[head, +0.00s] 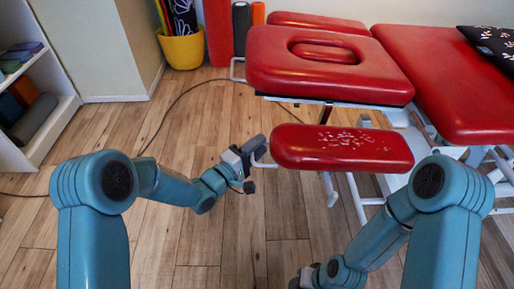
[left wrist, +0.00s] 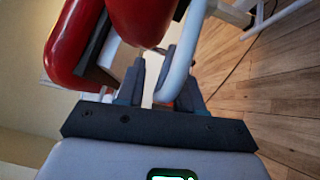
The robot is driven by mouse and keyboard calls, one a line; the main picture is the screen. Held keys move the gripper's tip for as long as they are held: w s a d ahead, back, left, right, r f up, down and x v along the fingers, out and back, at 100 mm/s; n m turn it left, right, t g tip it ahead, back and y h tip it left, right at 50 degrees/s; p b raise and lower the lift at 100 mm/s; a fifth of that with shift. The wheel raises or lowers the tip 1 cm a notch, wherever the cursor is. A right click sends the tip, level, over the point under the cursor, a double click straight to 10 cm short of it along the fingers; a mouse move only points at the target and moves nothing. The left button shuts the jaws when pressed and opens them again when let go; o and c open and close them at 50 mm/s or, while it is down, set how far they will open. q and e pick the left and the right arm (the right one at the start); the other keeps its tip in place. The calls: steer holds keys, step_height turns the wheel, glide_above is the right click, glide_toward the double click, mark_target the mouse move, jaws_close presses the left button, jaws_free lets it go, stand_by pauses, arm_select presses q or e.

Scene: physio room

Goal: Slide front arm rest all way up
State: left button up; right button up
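The front arm rest (head: 342,148) is a red padded cushion with pale worn flecks, at the near end of the red treatment table in the head view. A white metal tube sticks out at its left end and shows large in the left wrist view (left wrist: 180,55). My left gripper (head: 262,150) is at this tube, left of the cushion. In the left wrist view its fingers (left wrist: 160,82) stand apart, with the tube across the right finger; contact cannot be told. My right gripper (head: 305,278) is low in the head view, partly cut off, its fingers unclear.
The red head rest (head: 330,62) with an opening lies behind the arm rest. The main table pad (head: 445,80) is to the right, on white metal legs. A yellow pot (head: 183,48) and a shelf (head: 60,120) stand left. A cable crosses the wooden floor, otherwise clear at left.

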arm_select(q)
jaws_close()
step_height(320, 180, up, 13)
steer(key=d+p, duration=0.1)
steer(key=p, duration=0.6)
arm_select(e)
step_height(320, 180, up, 7)
steer(key=s+a, duration=0.1)
steer(key=shift+n+g, duration=0.3)
arm_select(q)
steer(key=shift+w+d+r, duration=0.1)
arm_select(e)
steer(key=shift+s+a, duration=0.1)
arm_select(q)
jaws_free()
steer(key=shift+f, duration=0.25)
